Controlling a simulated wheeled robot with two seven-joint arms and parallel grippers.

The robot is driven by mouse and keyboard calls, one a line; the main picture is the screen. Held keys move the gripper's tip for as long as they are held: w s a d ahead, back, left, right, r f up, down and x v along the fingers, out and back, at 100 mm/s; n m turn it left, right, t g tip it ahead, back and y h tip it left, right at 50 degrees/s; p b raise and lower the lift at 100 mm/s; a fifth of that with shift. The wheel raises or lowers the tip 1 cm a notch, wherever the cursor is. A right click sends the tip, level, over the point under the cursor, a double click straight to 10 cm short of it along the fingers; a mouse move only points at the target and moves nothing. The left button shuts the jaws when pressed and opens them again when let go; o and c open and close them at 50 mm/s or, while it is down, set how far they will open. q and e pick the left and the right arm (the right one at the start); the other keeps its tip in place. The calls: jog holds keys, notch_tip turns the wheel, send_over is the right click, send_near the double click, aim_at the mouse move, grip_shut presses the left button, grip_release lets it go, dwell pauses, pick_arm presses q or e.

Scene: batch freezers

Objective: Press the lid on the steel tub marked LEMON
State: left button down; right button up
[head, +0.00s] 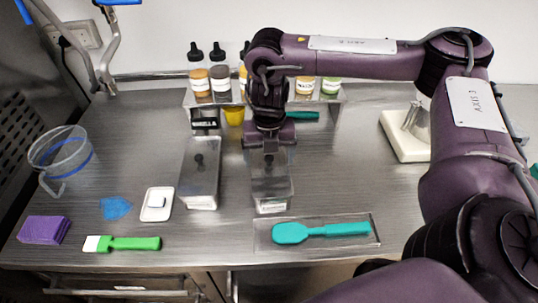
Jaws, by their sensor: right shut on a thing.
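Two steel tubs stand side by side mid-counter: a left tub (199,188) and a right tub (271,190). Each has a small label low on its front, too small to read, so I cannot tell which is LEMON. A dark knob shows at the top of each. My right gripper (269,146) is at the back of the right tub, pointing down, shut on what looks like the lid (271,165) by its knob. The fingertips are partly hidden, and I cannot tell how fully the lid sits. My left gripper is out of view.
Several bottles (221,82) stand on a shelf behind, with a black sign (205,122) below. A teal spatula (322,231) lies on a front tray (318,247).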

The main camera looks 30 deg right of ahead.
jog(key=shift+p, duration=0.3)
jog(key=shift+f+p, duration=0.15)
jog(key=shift+p, duration=0.3)
dwell(1.3)
dwell(0.4)
jog(key=o, duration=0.9)
jog(key=shift+c, duration=0.2)
jog(key=shift+r+p, duration=3.5)
jog(key=shift+p, duration=0.7)
